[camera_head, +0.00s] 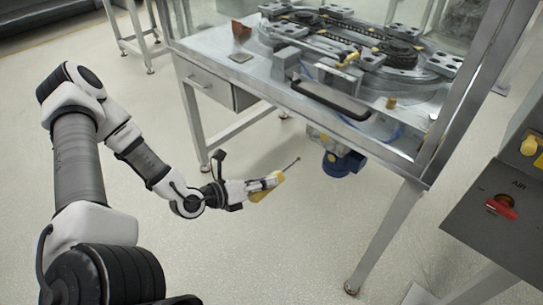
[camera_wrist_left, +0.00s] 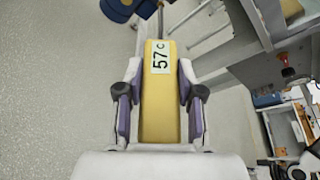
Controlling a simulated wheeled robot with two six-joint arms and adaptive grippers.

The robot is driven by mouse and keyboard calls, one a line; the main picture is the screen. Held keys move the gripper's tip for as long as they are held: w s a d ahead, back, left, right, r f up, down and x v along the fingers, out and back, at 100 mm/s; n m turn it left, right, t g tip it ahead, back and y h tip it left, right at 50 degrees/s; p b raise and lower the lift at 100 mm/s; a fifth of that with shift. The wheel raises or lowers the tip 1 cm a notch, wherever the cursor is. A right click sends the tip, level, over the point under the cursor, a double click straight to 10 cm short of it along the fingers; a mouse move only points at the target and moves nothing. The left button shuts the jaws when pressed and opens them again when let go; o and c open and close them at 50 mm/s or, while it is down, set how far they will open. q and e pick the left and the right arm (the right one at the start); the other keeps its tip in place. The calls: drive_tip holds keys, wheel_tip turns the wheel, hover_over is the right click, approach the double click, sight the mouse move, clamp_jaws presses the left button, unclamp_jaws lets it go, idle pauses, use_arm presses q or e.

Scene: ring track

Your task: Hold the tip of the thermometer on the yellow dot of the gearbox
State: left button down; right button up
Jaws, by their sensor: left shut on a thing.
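The thermometer has a yellow body (camera_head: 266,187) and a thin dark probe that points up and right to a small tip in the head view. My left gripper (camera_head: 258,185) is shut on the yellow body. In the left wrist view the thermometer (camera_wrist_left: 160,112) lies between the two fingers, its display reading "57 C" and its probe running out of the top edge. The blue and grey gearbox unit (camera_head: 340,164) hangs under the table, right of the probe tip and apart from it in the picture. I cannot clearly make out the yellow dot. My right gripper is not in view.
The metal table (camera_head: 213,47) carries the ring track (camera_head: 400,55) above the gearbox. Its front leg (camera_head: 385,238) stands right of the gearbox. A grey control box with a red switch (camera_head: 501,207) is at the far right. The floor around my left gripper is clear.

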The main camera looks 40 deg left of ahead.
sight(255, 197)
use_arm(q)
drive_tip(key=shift+w+d+r+b, duration=0.1)
drive_tip(key=shift+w+r+b, duration=0.05)
drive_tip(key=shift+w+b, duration=0.7)
drive_tip(key=w+b, duration=0.8)
drive_tip(key=w, duration=0.2)
drive_tip(key=shift+d+r, duration=0.15)
drive_tip(key=shift+d, duration=0.2)
idle(1.5)
drive_tip(key=s+p, duration=0.4)
drive_tip(key=s, duration=0.1)
drive_tip(key=s+p, duration=0.4)
drive_tip(key=s, duration=0.1)
drive_tip(key=s+a+p, duration=0.1)
drive_tip(key=s+p, duration=0.3)
drive_tip(key=s, duration=0.1)
drive_tip(key=shift+s+a+r, duration=0.1)
drive_tip(key=shift+s+r, duration=0.05)
drive_tip(key=shift+s, duration=0.3)
